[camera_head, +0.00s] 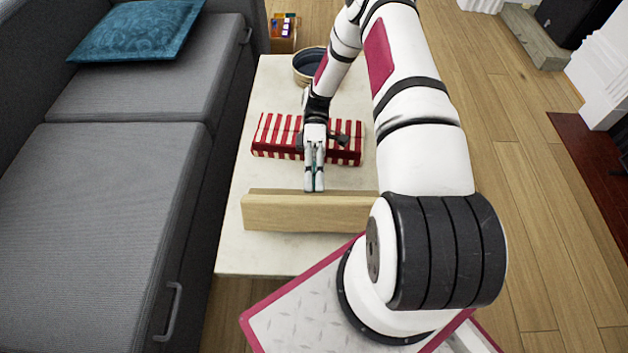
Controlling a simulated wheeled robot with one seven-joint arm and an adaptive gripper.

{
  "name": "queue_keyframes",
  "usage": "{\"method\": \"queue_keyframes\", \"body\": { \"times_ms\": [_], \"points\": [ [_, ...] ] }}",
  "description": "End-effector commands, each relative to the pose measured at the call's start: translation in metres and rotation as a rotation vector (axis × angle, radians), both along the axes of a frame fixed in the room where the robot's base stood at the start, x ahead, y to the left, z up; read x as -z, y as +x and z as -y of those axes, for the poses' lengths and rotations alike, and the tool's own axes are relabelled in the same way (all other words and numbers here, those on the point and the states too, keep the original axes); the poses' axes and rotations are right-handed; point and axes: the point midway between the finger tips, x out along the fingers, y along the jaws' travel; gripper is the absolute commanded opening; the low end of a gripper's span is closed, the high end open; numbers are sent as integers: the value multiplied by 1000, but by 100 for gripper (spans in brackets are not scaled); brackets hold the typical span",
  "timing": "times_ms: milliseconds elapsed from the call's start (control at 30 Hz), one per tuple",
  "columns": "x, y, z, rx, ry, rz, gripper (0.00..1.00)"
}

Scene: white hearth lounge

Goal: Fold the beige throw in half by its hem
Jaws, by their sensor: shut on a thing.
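I cannot pick out a soft beige throw in the head view. A long beige, wood-grained block-like piece (290,213) lies across the near part of the pale table, with straight edges and no visible folds. My gripper (314,187) points down with its fingers together at the far top edge of this piece and appears shut on it. The exact contact is too small to see. My arm hides the piece's right end.
A red-and-white striped box-like thing (277,137) lies behind my gripper on the pale table (258,90). A dark round bowl (304,68) stands at the far end. A grey sofa (110,190) borders the table's left side. Wooden floor (500,150) is open at right.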

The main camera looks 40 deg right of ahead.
Motion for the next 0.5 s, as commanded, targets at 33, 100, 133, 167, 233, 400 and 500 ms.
{"method": "queue_keyframes", "body": {
  "times_ms": [33, 100, 133, 167, 233, 400, 500],
  "points": [
    [2, 1, 0, 2, -4, 6, 0],
    [2, 1, 0, 2, -4, 6, 0],
    [2, 1, 0, 2, -4, 6, 0],
    [1, 1, 0, 2, -4, 6, 0],
    [1, 1, 0, 2, -4, 6, 0],
    [1, 1, 0, 1, -3, 4, 28],
    [1, 1, 0, 1, -2, 3, 28]
  ]
}}
